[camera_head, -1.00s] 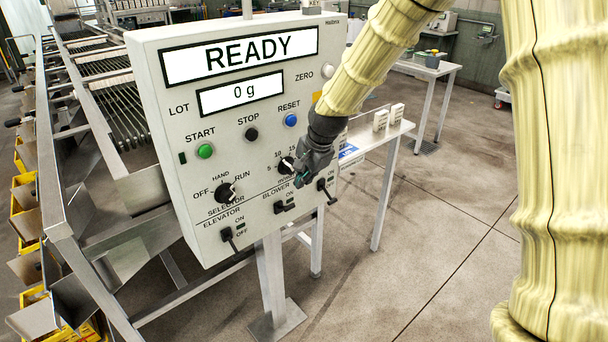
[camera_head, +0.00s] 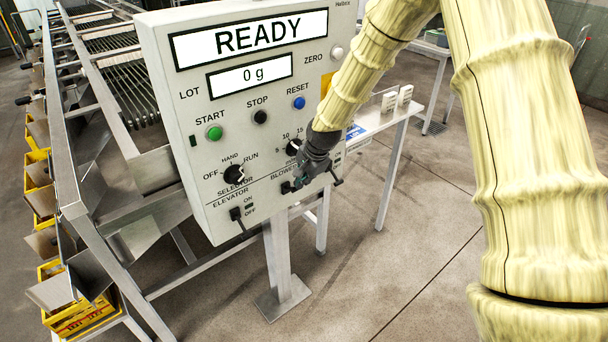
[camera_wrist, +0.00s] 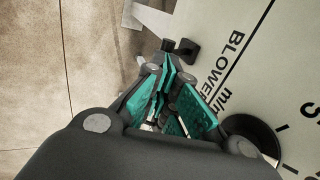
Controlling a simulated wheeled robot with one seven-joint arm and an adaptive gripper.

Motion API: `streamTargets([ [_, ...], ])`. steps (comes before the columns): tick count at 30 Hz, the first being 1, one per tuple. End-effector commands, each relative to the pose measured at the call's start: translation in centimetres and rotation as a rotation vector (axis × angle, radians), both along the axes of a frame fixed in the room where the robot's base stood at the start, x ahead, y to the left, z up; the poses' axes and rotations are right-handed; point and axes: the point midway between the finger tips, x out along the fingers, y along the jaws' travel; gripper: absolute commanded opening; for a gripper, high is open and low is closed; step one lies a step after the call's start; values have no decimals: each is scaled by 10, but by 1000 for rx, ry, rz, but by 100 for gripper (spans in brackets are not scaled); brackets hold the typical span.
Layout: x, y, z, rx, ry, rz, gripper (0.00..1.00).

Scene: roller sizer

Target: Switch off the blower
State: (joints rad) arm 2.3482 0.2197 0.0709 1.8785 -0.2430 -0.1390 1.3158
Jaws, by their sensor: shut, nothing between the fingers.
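The blower switch (camera_head: 287,187) is a small black lever switch low on the control panel (camera_head: 222,122), under the word BLOWER. In the head view my gripper (camera_head: 298,184) is right at it and covers part of it. In the wrist view the switch (camera_wrist: 187,49) is a dark block with a short lever, just beyond my teal-padded fingertips (camera_wrist: 172,68). The fingers are shut and empty. I cannot tell whether they touch the lever, and its ON or OFF marks are hidden.
The elevator switch (camera_head: 237,214) is left of the blower switch, its lever pointing down. The selector knob (camera_head: 234,174) and a round dial (camera_head: 294,147) are above. Another lever switch (camera_head: 336,180) is to the right. A table (camera_head: 392,118) stands behind.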

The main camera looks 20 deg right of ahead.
Motion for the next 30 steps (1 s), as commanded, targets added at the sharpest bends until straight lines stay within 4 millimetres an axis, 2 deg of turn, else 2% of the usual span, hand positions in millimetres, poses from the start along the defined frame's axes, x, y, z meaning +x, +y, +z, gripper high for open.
streamTargets([
  [13,2,1,-4,0,0,0,0],
  [14,1,7,-4,-1,0,2,0],
  [18,0,0,-6,3,-6,-3,0],
  [30,-3,-3,-10,24,-66,-1,0],
])
